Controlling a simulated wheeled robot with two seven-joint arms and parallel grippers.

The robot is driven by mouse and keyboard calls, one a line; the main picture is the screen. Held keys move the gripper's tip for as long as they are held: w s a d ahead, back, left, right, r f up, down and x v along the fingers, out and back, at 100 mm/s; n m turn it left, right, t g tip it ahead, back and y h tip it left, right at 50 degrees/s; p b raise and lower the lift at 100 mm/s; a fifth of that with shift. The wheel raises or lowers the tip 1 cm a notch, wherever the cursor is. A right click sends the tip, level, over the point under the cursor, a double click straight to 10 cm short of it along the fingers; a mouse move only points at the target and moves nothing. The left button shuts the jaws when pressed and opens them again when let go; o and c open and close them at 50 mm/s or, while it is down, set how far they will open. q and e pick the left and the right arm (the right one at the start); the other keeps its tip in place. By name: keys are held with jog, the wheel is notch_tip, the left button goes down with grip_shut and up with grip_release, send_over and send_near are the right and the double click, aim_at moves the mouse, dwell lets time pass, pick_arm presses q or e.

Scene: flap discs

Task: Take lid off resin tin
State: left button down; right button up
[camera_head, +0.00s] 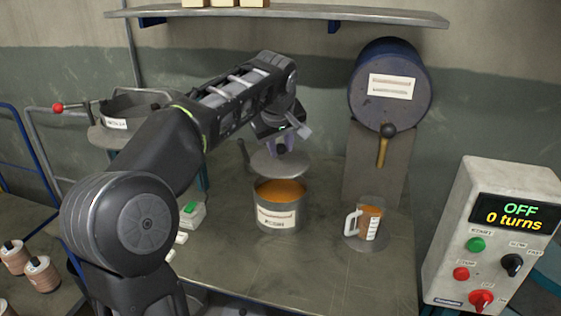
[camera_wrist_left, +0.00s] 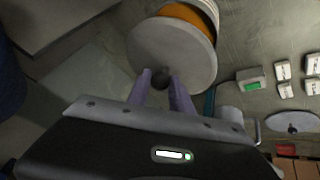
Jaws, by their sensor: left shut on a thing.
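The resin tin (camera_head: 278,212) stands on the metal bench, open at the top, with orange resin showing inside. Its grey round lid (camera_head: 278,165) is held above the tin, apart from it and slightly behind the opening. My left gripper (camera_head: 284,147) is shut on the lid's dark knob. In the left wrist view the purple fingertips (camera_wrist_left: 162,84) close on the knob at the lid's middle (camera_wrist_left: 172,52). The tin (camera_wrist_left: 196,12) shows partly behind the lid there, with orange at its rim. My right gripper is not in view.
A measuring jug (camera_head: 367,222) with orange liquid stands right of the tin. A dark drum (camera_head: 389,85) with a tap is behind it. A control box (camera_head: 492,238) reads OFF, 0 turns. Small green-topped box (camera_head: 191,212) sits left.

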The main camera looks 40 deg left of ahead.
aim_at(281, 146)
pick_arm(q)
notch_tip(281, 146, up, 3)
jog(key=shift+f, duration=0.1)
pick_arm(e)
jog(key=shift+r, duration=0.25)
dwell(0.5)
